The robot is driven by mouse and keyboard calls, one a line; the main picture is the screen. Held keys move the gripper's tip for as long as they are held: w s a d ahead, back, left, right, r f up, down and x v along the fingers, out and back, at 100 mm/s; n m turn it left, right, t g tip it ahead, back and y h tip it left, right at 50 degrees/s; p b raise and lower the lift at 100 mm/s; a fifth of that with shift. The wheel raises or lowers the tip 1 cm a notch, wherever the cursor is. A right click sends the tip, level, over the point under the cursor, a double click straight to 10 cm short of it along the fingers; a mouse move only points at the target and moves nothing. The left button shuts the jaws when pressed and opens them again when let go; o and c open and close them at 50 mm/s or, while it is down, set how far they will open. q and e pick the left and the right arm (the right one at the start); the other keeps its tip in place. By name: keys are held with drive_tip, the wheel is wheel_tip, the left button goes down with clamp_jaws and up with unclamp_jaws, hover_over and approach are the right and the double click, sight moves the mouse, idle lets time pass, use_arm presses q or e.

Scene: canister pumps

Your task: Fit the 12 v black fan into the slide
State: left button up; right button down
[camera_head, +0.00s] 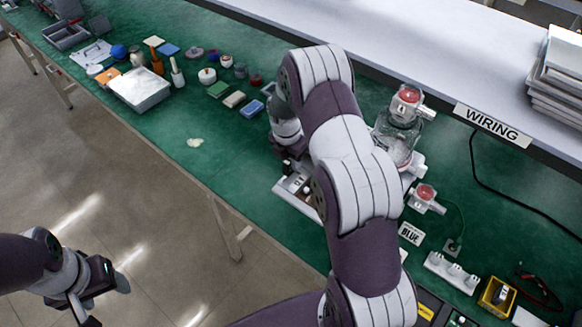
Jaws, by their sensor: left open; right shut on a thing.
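My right gripper (288,163) reaches down over the green bench, at a pale metal fixture (297,193) that may be the slide. It is shut on a small dark thing. My own wrist and arm cover most of it, so I cannot tell whether it is the 12 V black fan, or whether it touches the fixture. No fan can be made out elsewhere. My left gripper (92,303) is open and empty, low at the left over the floor, away from the bench.
A glass canister with a red-capped top (398,135) stands right of my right arm. A white tray (140,88) and small coloured items are at left. The bench's middle-left is mostly clear.

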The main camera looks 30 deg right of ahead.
sight(291, 170)
wheel_tip(291, 170, down, 4)
drive_tip(key=shift+s+f+p, duration=0.1)
drive_tip(key=shift+s+p, duration=0.05)
drive_tip(key=shift+p, duration=0.5)
drive_tip(key=shift+s+d, duration=0.1)
drive_tip(key=shift+f, duration=0.25)
drive_tip(key=c, duration=0.9)
unclamp_jaws()
drive_tip(key=shift+r, duration=0.1)
